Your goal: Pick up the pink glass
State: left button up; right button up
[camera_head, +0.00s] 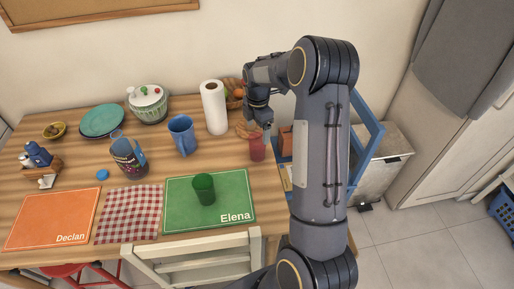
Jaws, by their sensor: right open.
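The pink glass (257,149) stands upright near the right end of the wooden table, beside the green placemat's upper right corner. My right arm reaches in from the lower right and bends over toward the table. My right gripper (261,122) points down just above and behind the pink glass and is open. I cannot tell whether its fingers touch the glass rim. My left gripper is not in view.
A paper towel roll (214,107) stands left of my right gripper. A blue chair (367,138) is at the table's right end.

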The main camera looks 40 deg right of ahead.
aim_at(257, 148)
notch_tip(257, 148, down, 8)
jog(key=shift+a+f+p, duration=0.1)
jog(key=shift+p, duration=0.7)
jog(key=c, duration=1.2)
